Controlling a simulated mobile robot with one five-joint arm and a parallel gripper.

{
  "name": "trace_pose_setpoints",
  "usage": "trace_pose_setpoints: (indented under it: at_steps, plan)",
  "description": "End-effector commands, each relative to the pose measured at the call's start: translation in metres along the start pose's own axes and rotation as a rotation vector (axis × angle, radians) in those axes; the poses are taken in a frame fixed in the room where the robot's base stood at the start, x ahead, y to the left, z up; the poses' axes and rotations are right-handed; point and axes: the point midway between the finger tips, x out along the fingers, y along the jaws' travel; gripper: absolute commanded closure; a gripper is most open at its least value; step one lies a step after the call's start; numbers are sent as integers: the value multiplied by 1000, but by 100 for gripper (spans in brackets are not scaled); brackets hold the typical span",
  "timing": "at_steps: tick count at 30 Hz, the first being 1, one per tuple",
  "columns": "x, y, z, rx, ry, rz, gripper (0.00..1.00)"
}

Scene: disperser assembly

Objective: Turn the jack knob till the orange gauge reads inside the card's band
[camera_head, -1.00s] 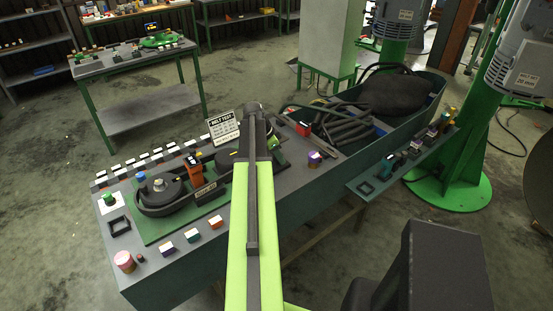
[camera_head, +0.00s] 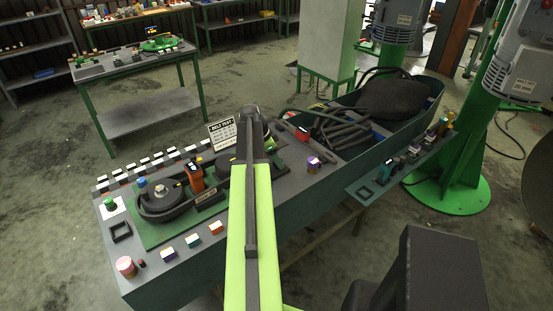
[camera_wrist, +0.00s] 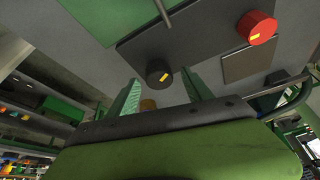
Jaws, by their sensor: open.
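An orange gauge (camera_head: 195,180) stands beside the black belt (camera_head: 165,212) and its pulley on a green base plate (camera_head: 150,238). The white card (camera_head: 222,132), headed BELT TEST, stands behind; its band is too small to read. In the wrist view, my gripper (camera_wrist: 160,92) is open, with two green fingers apart. A dark round knob (camera_wrist: 157,73) with a yellow mark shows between and beyond the fingertips; contact cannot be told. A red knob (camera_wrist: 257,27) with a yellow mark is at upper right. I cannot tell which is the jack knob. My arm hides the gripper in the head view.
Several small blocks (camera_head: 192,240) line the bench's front edge. A pink cylinder (camera_head: 126,266) stands at the near left corner. An open black frame (camera_head: 121,231) lies on the left. A trough of hoses (camera_head: 345,128) extends to the right.

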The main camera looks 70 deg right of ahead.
Motion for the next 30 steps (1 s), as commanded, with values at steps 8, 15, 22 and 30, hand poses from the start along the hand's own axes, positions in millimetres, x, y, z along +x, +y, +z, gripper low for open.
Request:
trace_pose_setpoints:
  at_steps: [8, 15, 22, 30]
  plan:
    - [-76, 0, -4, -2, 0, -1, 41]
    - [-134, 0, -4, -1, 0, 0, 41]
    - [-156, -1, -1, 0, 0, 0, 41]
    - [-154, -1, 0, 0, 0, 0, 41]
